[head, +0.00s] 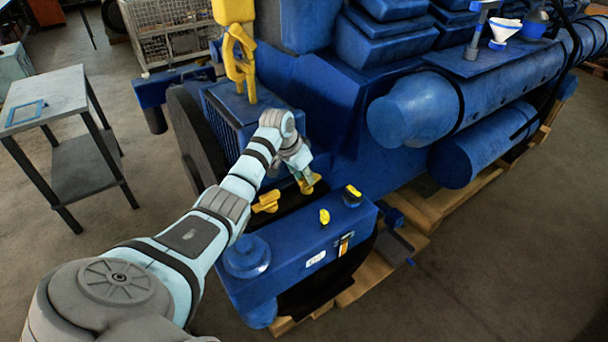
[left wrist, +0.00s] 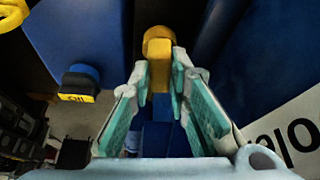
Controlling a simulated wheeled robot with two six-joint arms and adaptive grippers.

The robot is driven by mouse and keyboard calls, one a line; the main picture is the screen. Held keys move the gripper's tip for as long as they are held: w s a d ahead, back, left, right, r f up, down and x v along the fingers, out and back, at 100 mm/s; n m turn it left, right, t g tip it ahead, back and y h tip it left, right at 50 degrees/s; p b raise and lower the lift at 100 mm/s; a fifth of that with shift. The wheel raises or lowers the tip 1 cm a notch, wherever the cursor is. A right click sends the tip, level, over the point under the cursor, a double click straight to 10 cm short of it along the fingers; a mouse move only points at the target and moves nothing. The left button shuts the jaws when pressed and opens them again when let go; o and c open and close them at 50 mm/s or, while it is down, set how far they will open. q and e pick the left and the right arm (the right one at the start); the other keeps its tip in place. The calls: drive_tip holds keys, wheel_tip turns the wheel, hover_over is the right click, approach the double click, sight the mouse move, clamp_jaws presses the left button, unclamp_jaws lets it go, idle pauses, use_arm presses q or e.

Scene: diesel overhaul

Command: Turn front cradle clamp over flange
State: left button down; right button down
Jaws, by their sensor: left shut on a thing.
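A yellow clamp (head: 309,184) sits at the blue engine's near end, behind the blue box-shaped part. My left gripper (head: 302,176) reaches down onto it from above. In the left wrist view the yellow clamp (left wrist: 158,66) is between the two green-padded fingers of my left gripper (left wrist: 162,85), which is shut on it. A second yellow clamp (head: 266,202) stands to the left, apart from the gripper. Blue metal lies below the held clamp; I cannot tell which part is the flange. My right gripper is not in view.
The blue box-shaped part (head: 300,255) carries two yellow-topped caps (head: 325,216) (head: 352,192) close to the gripper. A yellow hook (head: 239,60) hangs over the engine behind my arm. A grey table (head: 60,90) stands at the left, with open floor around it.

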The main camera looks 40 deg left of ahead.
use_arm(q)
drive_tip(key=n+y, duration=0.1)
drive_tip(key=n, duration=0.3)
drive_tip(key=shift+w+d+y, duration=0.1)
drive_tip(key=shift+d+y, duration=0.1)
drive_tip(key=shift+y, duration=0.2)
drive_tip(key=n+y, duration=0.1)
drive_tip(key=n, duration=0.3)
drive_tip(key=shift+d+r+g, duration=0.1)
drive_tip(key=shift+g, duration=0.3)
drive_tip(key=n, duration=0.2)
drive_tip(key=n+g+y, duration=0.1)
drive_tip(key=n, duration=0.1)
drive_tip(key=shift+w+y, duration=0.15)
drive_tip(key=shift+y, duration=0.15)
drive_tip(key=shift+n+g+y, duration=0.3)
drive_tip(key=shift+n+g, duration=0.4)
drive_tip(key=shift+n, duration=1.1)
drive_tip(key=c, duration=1.6)
unclamp_jaws()
drive_tip(key=shift+o, duration=0.4)
